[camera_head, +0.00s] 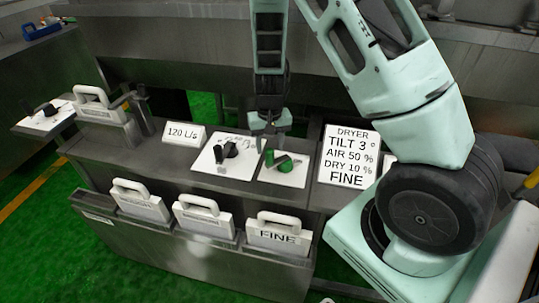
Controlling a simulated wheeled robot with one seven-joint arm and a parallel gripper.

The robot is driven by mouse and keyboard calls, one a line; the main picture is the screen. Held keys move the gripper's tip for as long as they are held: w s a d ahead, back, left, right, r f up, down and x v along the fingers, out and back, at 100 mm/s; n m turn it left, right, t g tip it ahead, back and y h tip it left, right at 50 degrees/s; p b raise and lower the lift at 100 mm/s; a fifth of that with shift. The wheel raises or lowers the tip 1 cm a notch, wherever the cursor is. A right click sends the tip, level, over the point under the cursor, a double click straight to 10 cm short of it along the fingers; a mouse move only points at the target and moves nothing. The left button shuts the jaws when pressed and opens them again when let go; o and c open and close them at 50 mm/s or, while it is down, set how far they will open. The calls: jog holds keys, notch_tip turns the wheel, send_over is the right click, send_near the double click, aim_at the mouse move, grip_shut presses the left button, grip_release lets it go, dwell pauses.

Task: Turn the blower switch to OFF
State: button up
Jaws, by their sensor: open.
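A white panel (297,178) on the grey console carries a green switch or knob (283,161). Left of it, another white panel (206,160) carries a black knob (231,150) with small marks around it. I cannot read which one is the blower switch, or its OFF mark. My gripper (270,143) points down over the back of the green-knob panel, open, its fingertips close to the green knob. I cannot tell whether they touch it. Part of that panel's back edge is hidden by the gripper.
A sign reading 120 L/s (184,134) stands left. A dryer sign (348,157) reads tilt 3°, air 50%, dry 10%, FINE. Handled plates, one marked FINE (279,236), sit along the front. A further panel with a black knob (45,110) is far left. My arm covers the right side.

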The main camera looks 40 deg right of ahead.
aim_at(279, 158)
jog(key=shift+f, duration=2.35)
grip_shut()
